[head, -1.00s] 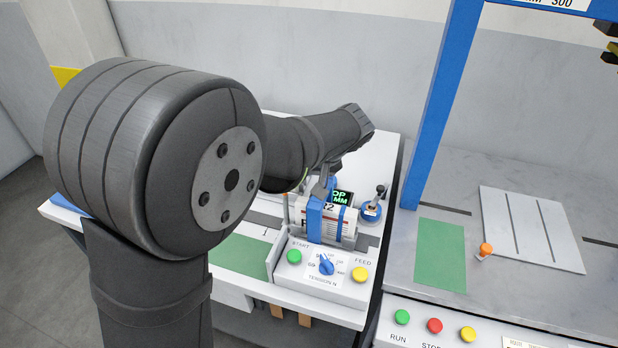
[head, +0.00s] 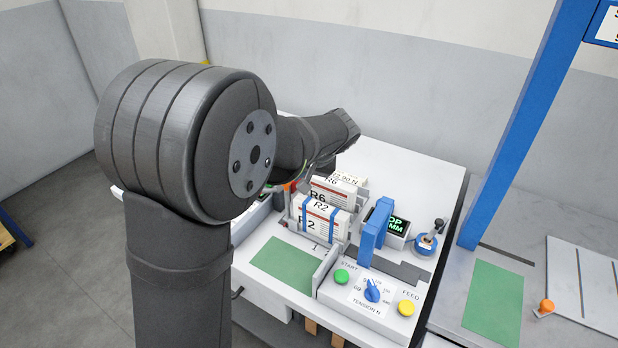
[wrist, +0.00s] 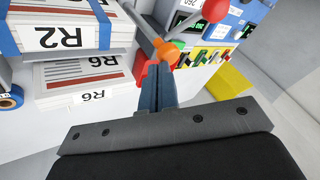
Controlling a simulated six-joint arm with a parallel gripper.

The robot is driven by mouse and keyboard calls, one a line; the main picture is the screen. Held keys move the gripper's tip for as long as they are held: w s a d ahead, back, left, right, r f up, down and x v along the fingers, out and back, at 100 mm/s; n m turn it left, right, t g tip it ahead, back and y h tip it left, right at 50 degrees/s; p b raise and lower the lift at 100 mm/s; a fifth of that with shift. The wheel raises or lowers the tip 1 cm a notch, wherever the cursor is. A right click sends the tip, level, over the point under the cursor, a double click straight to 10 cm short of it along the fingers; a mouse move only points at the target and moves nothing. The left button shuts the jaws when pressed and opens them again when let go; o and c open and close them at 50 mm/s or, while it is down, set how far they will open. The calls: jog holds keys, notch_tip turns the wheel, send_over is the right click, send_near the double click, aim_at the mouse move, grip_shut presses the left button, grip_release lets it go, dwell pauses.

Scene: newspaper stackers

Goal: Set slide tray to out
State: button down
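No part is marked as the slide tray, and I cannot tell for sure which part it is. A pale grooved plate (head: 575,283) lies on the right bench, with an orange knob (head: 546,306) beside its left edge. In the wrist view, my gripper (wrist: 160,72) has its narrow fingers close together. Their tips are near another orange knob (wrist: 168,52) on a grey bar and a red part (wrist: 141,64). I cannot tell whether they touch either one. In the head view my arm hides the fingers.
Strapped paper bundles marked R2 (head: 325,222) and R6 (head: 332,190) stand beside a blue arch (head: 375,231). A display (head: 398,226) and a control panel with green button (head: 341,276) stand close by. A blue post (head: 520,125) rises between the benches. A green mat (head: 285,263) is clear.

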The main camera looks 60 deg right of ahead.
jog(key=shift+w, duration=0.55)
jog(key=v, duration=1)
jog(key=x, duration=0.9)
jog(key=shift+s+f, duration=0.3)
jog(key=shift+f, duration=0.1)
